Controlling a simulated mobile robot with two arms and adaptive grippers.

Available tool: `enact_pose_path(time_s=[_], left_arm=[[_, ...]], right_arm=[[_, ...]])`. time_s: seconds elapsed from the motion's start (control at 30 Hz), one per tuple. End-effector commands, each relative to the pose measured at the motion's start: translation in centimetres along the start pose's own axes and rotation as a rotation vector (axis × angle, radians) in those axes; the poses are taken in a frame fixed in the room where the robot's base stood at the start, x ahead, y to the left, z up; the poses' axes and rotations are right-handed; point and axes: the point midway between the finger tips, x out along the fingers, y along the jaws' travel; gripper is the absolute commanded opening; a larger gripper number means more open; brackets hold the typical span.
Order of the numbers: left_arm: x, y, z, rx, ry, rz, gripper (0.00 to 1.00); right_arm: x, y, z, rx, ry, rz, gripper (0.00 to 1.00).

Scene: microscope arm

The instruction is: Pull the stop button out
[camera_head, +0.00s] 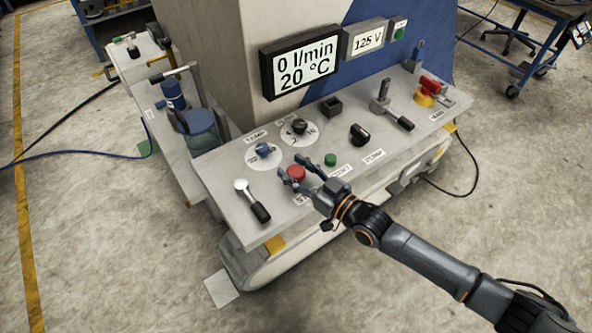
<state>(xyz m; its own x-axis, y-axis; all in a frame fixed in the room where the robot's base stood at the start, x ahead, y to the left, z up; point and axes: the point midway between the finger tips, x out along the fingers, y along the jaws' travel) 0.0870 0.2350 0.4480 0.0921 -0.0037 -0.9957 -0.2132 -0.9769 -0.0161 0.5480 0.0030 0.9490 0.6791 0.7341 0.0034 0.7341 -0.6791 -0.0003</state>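The red stop button (296,173) sits near the front edge of the grey control panel (225,168). My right gripper (291,171) is at the button, with its arm coming in from the lower right. A label beside the button is partly hidden by the gripper. My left gripper is not in view.
A green button (330,159), a blue knob (263,150), a black knob (299,126) and a white-ended lever (251,199) surround the stop button. A red-and-yellow switch (427,91) is farther right. A display (300,67) stands behind. The floor in front is clear.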

Motion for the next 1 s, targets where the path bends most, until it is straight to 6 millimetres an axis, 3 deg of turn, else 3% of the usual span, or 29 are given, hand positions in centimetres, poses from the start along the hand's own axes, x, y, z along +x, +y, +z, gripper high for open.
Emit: enact_pose_path(time_s=[0.1, 0.47, 1.0], left_arm=[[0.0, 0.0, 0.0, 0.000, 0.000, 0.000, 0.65], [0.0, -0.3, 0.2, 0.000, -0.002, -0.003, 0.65], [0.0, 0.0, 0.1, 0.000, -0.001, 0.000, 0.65]], right_arm=[[0.0, 0.0, -0.1, 0.000, 0.001, 0.000, 0.65], [-0.6, 0.0, 0.2, 0.000, -0.005, 0.001, 0.65], [-10.5, 0.0, 0.1, 0.000, -0.004, 0.001, 0.65]])
